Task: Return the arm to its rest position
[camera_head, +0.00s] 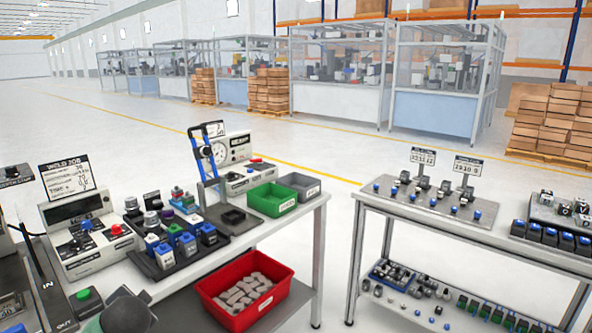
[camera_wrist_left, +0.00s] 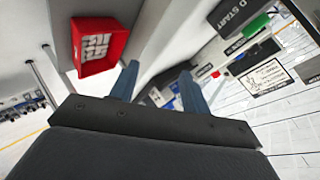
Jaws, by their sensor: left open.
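My left gripper (camera_wrist_left: 158,86) shows in the left wrist view with its two blue-grey fingers spread apart and nothing between them. Beyond the fingers, the workbench and its devices appear steeply tilted. In the head view a dark rounded part at the bottom left edge looks like my left arm, low in front of the bench; its fingers are not clear there. My right arm and right gripper are in neither view.
A workbench (camera_head: 318,207) holds a weld controller (camera_head: 84,232), a press stand (camera_head: 208,172), a green bin (camera_head: 270,199) and a grey bin (camera_head: 299,186). A red bin (camera_head: 283,270) of pale parts sits lower. A second bench (camera_head: 480,234) stands right, past a floor gap.

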